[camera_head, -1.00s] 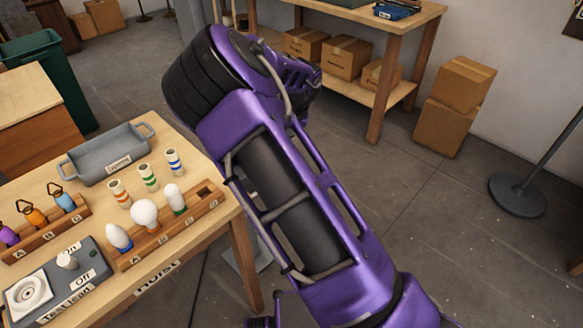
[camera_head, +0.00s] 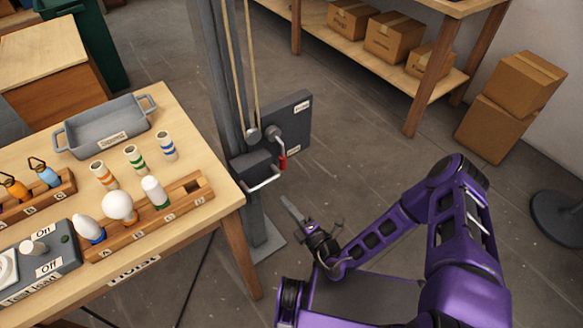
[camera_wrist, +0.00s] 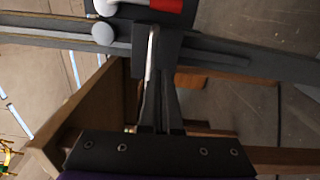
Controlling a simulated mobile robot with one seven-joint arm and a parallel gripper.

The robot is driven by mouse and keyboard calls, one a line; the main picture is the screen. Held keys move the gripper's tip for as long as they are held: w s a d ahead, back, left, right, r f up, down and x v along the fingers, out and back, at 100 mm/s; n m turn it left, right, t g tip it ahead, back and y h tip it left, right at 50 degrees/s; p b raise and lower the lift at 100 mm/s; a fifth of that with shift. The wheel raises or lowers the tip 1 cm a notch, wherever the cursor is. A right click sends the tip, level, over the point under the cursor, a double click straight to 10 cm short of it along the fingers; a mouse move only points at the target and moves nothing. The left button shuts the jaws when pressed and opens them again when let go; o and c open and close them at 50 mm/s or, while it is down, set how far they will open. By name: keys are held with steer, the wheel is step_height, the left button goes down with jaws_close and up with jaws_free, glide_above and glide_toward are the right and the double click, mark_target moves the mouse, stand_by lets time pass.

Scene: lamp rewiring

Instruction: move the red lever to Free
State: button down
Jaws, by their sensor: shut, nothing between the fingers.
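The red lever (camera_head: 283,162) has a red grip hanging down on a grey arm, beside a dark plate (camera_head: 292,112) on the grey post (camera_head: 228,90). Two small white labels are on the plate, one high and one low; I cannot read them surely. The red grip points toward the lower label. My gripper (camera_head: 288,203) is shut and empty, below the lever and apart from it in the head view. In the wrist view, the red grip (camera_wrist: 165,4) is cut off at the top edge, beyond my fingertips (camera_wrist: 155,80).
A pale bar handle (camera_head: 263,183) sticks out from the post's carriage, close to my fingers. The wooden table (camera_head: 180,240) with bulbs, coloured sleeves and a grey tray (camera_head: 105,125) stands left of the post. Ropes run up the post.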

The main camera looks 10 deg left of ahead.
steer(key=shift+m+t+h, duration=0.4)
steer(key=shift+m+h, duration=0.1)
steer(key=shift+m, duration=0.1)
steer(key=x, duration=0.6)
steer(key=f+x, duration=0.1)
steer(key=x, duration=0.2)
steer(key=shift+w+b, duration=0.35)
steer(key=shift+w, duration=0.25)
steer(key=w, duration=0.1)
steer(key=w+d, duration=0.1)
steer(key=w, duration=0.1)
steer(key=shift+w+d, duration=0.4)
